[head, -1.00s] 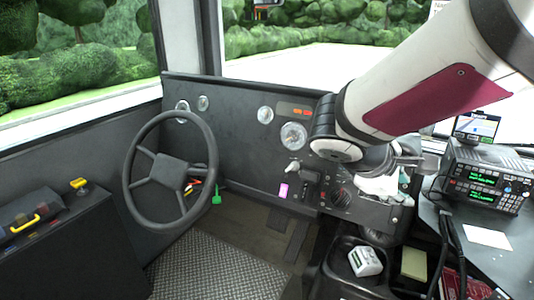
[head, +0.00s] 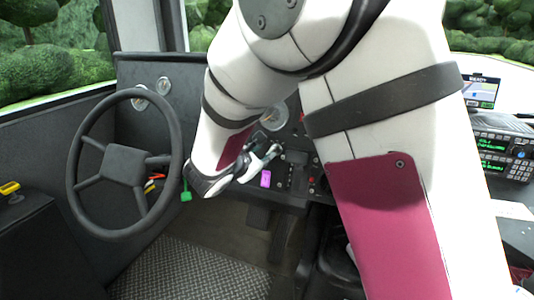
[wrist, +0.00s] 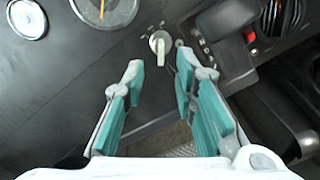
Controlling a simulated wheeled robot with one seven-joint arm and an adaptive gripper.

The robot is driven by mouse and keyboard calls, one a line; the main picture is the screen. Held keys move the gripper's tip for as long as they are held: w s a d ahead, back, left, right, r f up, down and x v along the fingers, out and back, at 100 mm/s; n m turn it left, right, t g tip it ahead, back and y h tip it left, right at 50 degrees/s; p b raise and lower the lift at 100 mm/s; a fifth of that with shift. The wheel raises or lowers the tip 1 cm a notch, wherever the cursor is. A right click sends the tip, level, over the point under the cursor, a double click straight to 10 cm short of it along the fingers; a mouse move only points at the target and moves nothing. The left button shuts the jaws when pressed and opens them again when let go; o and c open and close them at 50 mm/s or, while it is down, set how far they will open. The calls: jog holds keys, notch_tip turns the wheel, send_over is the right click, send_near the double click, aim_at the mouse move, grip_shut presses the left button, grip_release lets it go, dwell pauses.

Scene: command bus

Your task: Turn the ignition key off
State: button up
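A pale, key-like knob (wrist: 159,44) stands out from the black dash in the wrist view, below a round gauge. I take it to be the ignition key. Its lug points down toward my gripper (wrist: 160,66). My gripper is open, with one teal-padded finger on each side of the picture and nothing between them. The fingertips stop just short of the knob, which lies roughly in line with the gap. In the head view my gripper (head: 264,156) is at the dash below the large gauge. My arm and fingers hide or blur the knob there.
The steering wheel (head: 124,165) is left of my arm, with a green tag (head: 186,196) hanging near it. A pink tag (head: 266,179) sits just below my gripper. A black lever housing (wrist: 226,30) is close to my right finger. A radio (head: 500,150) stands at right.

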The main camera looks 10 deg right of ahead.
aim_at(270, 151)
jog(key=b+x, duration=0.1)
jog(key=x, duration=0.7)
jog(key=shift+w+d+f+b, duration=0.1)
jog(key=shift+w+d+b, duration=0.15)
jog(key=shift+b, duration=0.15)
jog(key=shift+s, duration=0.1)
jog(key=shift+c, duration=0.5)
grip_shut()
